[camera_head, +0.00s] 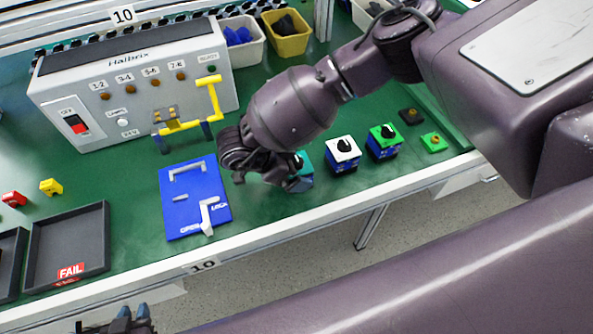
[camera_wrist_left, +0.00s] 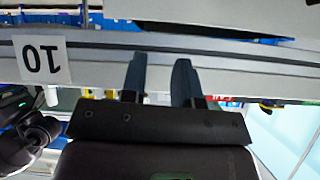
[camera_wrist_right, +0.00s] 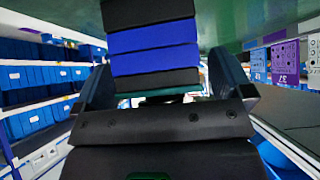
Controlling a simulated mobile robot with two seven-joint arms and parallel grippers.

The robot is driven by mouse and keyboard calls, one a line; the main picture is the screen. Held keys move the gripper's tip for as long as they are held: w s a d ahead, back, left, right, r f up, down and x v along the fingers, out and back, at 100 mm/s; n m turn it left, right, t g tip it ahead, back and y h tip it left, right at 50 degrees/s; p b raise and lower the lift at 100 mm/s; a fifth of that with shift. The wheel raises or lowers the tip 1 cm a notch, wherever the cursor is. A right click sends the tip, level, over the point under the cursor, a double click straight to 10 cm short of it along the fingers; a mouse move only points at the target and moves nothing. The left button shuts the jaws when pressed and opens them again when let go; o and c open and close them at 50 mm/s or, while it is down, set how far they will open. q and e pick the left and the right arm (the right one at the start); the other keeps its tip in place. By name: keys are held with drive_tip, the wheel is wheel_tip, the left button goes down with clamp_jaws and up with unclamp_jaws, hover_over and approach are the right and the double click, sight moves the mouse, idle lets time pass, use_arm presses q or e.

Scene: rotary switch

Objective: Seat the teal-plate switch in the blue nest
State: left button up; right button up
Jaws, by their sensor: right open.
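The teal-plate switch (camera_head: 305,169) stands on the green bench, partly hidden behind my right gripper (camera_head: 285,180). In the right wrist view the switch body (camera_wrist_right: 153,60) shows black and blue bands, with a thin teal plate edge nearest the palm. My right gripper (camera_wrist_right: 160,85) is open, with one finger on each side of the switch. The blue nest (camera_head: 178,210) lies flat to the left, with light grey raised brackets and no switch in it. My left gripper (camera_head: 128,316) is low in front of the bench edge; its fingers (camera_wrist_left: 162,80) are apart and empty.
White-plate (camera_head: 343,150) and green-plate (camera_head: 384,141) switches stand to the right. The grey Halbrix tester (camera_head: 140,85) with a yellow handle (camera_head: 214,98) stands behind the nest. A dark FAIL tray (camera_head: 68,240) lies left. Bins (camera_head: 287,45) stand at the back.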

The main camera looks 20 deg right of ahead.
drive_tip(key=c, duration=1.1)
drive_tip(key=shift+r, duration=0.15)
